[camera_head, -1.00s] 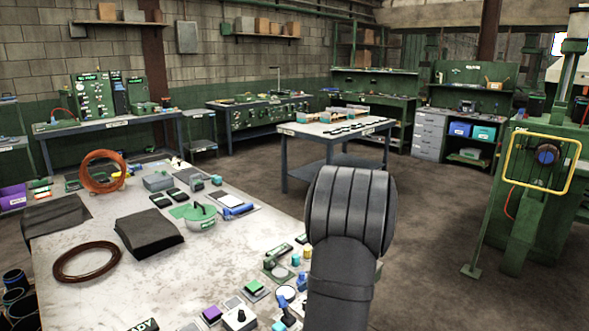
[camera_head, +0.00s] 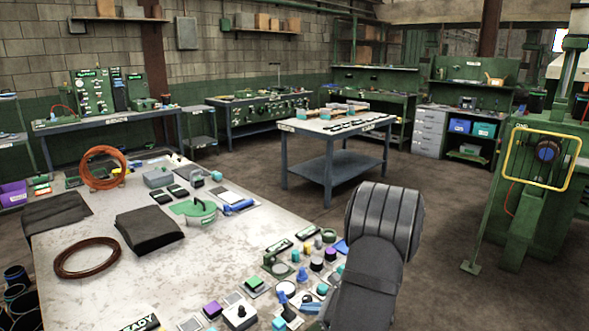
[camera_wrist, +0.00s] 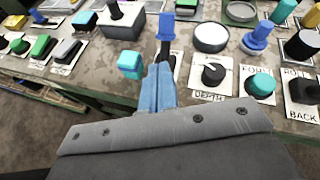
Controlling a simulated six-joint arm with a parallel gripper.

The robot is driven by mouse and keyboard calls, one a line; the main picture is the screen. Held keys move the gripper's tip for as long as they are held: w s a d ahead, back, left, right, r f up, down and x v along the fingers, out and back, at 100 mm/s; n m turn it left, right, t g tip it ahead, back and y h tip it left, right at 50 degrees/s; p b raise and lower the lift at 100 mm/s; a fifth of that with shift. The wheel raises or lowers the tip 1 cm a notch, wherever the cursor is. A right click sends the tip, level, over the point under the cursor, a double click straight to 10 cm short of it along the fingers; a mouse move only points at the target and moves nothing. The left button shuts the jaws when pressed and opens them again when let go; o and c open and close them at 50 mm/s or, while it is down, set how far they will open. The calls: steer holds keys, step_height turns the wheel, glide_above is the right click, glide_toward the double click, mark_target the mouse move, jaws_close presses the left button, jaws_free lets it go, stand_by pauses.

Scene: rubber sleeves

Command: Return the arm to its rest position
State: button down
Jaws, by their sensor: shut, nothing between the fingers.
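My gripper (camera_wrist: 158,86) shows in the wrist view as two pale blue fingers pressed together, empty, pointing at the near edge of the control bench. A blue-topped lever (camera_wrist: 165,30) stands just beyond the fingertips; whether they touch cannot be told. A black knob on a plate marked DEPTH (camera_wrist: 212,74) is to the right of the fingers.
The worn bench (camera_head: 215,262) holds many knobs and buttons, a dark folded sheet (camera_head: 149,229), a brown ring (camera_head: 86,257) and an orange coil (camera_head: 103,168). A green press (camera_head: 540,190) stands at right. The floor (camera_head: 450,225) between is open.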

steer(key=s+d+r+y, duration=0.1)
steer(key=s+d, duration=0.5)
steer(key=d, duration=0.6)
steer(key=shift+r, duration=0.15)
steer(key=shift+w+a+g+h, duration=0.35)
steer(key=shift+w+a, duration=0.8)
steer(key=shift+a, duration=1)
steer(key=shift+w+a+g+h, duration=0.1)
steer(key=shift+w+a+h, duration=0.4)
steer(key=shift+w+a, duration=1.2)
steer(key=shift+w+a+g+h, duration=0.25)
steer(key=shift+w+a+h, duration=0.3)
steer(key=shift+a, duration=2.1)
steer(key=shift+w, duration=0.1)
